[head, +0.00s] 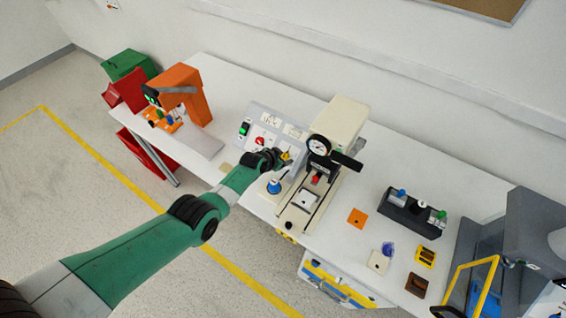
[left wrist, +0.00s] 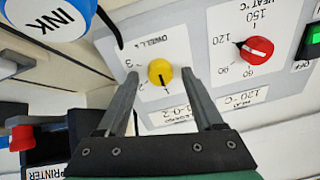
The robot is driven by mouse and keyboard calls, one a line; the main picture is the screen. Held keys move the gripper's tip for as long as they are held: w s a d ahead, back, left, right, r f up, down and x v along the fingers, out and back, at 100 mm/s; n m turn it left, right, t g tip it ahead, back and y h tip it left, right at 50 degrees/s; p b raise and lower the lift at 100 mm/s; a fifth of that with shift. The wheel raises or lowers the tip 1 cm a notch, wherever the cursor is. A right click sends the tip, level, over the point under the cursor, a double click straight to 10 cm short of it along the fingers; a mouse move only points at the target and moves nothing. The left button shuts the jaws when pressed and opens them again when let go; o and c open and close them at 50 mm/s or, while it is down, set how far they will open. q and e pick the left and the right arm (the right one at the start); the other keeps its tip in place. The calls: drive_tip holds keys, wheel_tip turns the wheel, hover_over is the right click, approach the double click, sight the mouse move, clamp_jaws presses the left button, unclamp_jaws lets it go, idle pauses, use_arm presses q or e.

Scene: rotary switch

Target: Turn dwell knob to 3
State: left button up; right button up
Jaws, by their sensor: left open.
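The yellow dwell knob (left wrist: 160,72) sits on the grey control panel (left wrist: 205,38) under a "DWELL s" label, which appears upside down in the left wrist view. A short dark mark on the knob points toward the bottom of that view; the printed 3 is at its upper left. My left gripper (left wrist: 159,76) is open, with one finger on each side of the knob. Whether the fingers touch it cannot be told. In the head view my left gripper (head: 284,158) is at the panel's right part and partly covers the knob. My right gripper is not in view.
A red heat knob (left wrist: 257,49) and a green switch (left wrist: 313,38) are beside the dwell knob. A blue-topped ink container (head: 274,187) stands in front of the panel. A cream press (head: 338,118) is close on the right. An orange machine (head: 187,92) stands left.

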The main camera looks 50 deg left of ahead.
use_arm(q)
drive_tip(key=shift+w+f, duration=0.1)
drive_tip(key=shift+w, duration=0.05)
clamp_jaws()
idle(0.4)
